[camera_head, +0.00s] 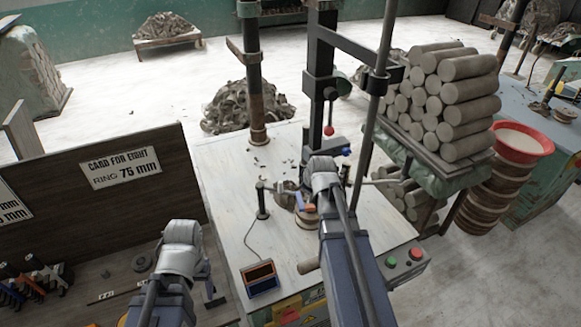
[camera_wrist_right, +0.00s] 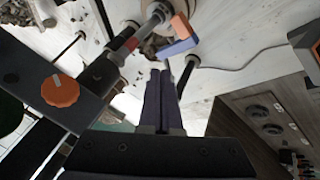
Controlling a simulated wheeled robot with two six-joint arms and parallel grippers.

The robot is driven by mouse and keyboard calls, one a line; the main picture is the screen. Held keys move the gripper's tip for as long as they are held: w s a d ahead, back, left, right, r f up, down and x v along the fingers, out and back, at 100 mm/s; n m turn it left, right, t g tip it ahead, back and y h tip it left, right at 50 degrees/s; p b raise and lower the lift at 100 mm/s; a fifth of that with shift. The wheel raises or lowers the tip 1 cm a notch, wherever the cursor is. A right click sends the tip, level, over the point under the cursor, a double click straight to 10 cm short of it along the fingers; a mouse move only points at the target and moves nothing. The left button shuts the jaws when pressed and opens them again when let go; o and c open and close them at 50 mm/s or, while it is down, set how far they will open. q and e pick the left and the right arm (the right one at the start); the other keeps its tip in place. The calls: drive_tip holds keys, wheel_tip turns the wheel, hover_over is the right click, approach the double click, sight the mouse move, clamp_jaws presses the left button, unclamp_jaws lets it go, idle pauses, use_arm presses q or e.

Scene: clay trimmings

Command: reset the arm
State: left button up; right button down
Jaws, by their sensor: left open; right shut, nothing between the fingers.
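My left arm comes in at the bottom left of the head view. Its pale wrist housing hides much of the left gripper (camera_head: 212,292), whose dark fingers are open and empty over the front of the brown bench. My right arm reaches up over the pale machine table (camera_head: 228,185), and its wrist covers its own gripper there. In the right wrist view the right gripper (camera_wrist_right: 162,75) has its dark fingers shut together with nothing between them. Beyond the tips are an orange and blue piece (camera_wrist_right: 180,35) and a metal rod; I cannot tell whether they touch.
Dark posts (camera_head: 255,70) rise from the table. A board (camera_head: 110,190) stands at left. Stacked clay cylinders (camera_head: 440,95) and a red bowl (camera_head: 522,142) are at right. Trimmings (camera_head: 245,105) lie behind.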

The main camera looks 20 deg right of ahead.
drive_tip(key=s+a+f+g+y+b, duration=0.1)
drive_tip(key=s+a+f+g, duration=0.2)
drive_tip(key=a, duration=0.5)
drive_tip(key=s+a+f+b, duration=0.15)
drive_tip(key=s+a, duration=0.25)
drive_tip(key=a, duration=0.4)
drive_tip(key=s+a+f+m+g+h+b, duration=0.1)
drive_tip(key=s+a+f+m+g, duration=0.2)
drive_tip(key=s+a, duration=0.8)
drive_tip(key=s+g, duration=0.1)
drive_tip(key=s, duration=0.1)
drive_tip(key=shift+s+a+f+b, duration=0.25)
drive_tip(key=shift+s+a+b, duration=0.05)
drive_tip(key=shift+b, duration=0.05)
